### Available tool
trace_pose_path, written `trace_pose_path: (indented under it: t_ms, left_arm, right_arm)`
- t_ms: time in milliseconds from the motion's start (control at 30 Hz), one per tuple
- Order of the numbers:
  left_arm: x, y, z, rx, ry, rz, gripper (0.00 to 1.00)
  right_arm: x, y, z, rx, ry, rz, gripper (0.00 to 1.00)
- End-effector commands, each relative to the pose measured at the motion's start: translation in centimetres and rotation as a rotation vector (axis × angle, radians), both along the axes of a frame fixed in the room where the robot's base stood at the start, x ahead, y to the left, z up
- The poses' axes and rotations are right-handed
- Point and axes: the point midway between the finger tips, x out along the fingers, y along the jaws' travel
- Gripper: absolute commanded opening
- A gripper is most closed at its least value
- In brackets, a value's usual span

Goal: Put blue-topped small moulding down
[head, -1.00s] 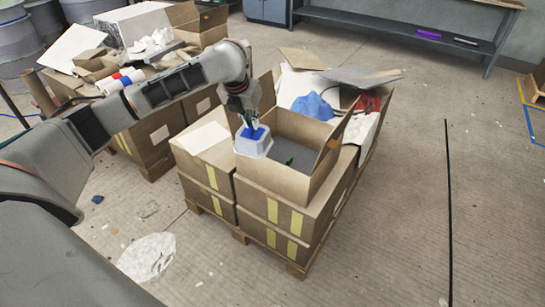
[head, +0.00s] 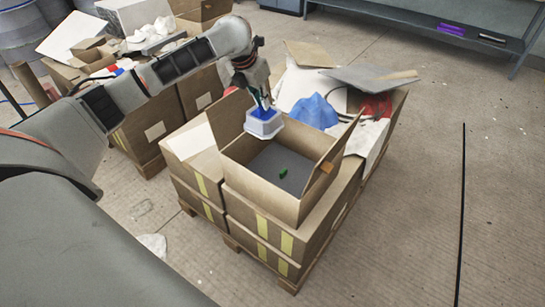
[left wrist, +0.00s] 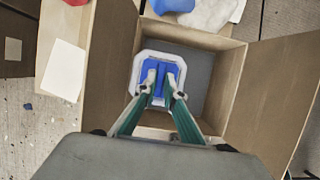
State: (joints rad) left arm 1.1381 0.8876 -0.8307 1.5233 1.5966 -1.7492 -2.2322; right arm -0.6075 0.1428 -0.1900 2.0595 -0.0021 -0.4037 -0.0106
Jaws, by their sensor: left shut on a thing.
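The blue-topped small moulding (head: 263,122) is a white tapered block with a blue top. My left gripper (head: 262,106) is shut on it from above and holds it over the back left part of an open cardboard box (head: 262,193). In the left wrist view, the two fingertips (left wrist: 161,90) close on the blue top of the moulding (left wrist: 139,68), with the box's grey floor (left wrist: 196,68) beyond. A small green item (head: 283,174) lies on that floor. My right gripper is not in view.
The open box stands on stacked boxes on a pallet (head: 288,286). A blue cloth (head: 313,111), white sheets and a grey panel (head: 368,77) lie behind it. Another cluttered stack (head: 150,125) stands to the left. Raised flaps surround the box opening.

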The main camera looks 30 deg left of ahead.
Motion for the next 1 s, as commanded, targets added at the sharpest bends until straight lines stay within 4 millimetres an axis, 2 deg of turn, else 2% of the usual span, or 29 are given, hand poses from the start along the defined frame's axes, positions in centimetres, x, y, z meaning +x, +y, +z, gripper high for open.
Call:
trace_pose_path:
  t_ms: [133,333,500,600,833,1000]
  left_arm:
    - [-0.1,0.0,-2.1,0.000,0.005,0.000,0.00]
    - [-0.2,0.0,-7.3,0.001,0.011,0.000,0.00]
    - [-0.3,0.0,-11.4,0.000,0.011,0.001,0.00]
    - [-0.2,0.0,-13.0,0.001,0.008,0.000,0.00]
    - [-0.1,0.1,-14.3,0.001,-0.001,0.000,0.00]
    - [-0.1,0.0,-16.1,0.000,0.003,0.001,0.00]
  right_arm:
    - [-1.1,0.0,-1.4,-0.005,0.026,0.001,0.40]
    - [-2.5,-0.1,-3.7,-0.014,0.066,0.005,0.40]
    - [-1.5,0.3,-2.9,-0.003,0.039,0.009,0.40]
    - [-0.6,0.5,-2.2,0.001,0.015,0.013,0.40]
    - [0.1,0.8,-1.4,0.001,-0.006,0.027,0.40]
    - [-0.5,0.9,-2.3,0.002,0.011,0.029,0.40]
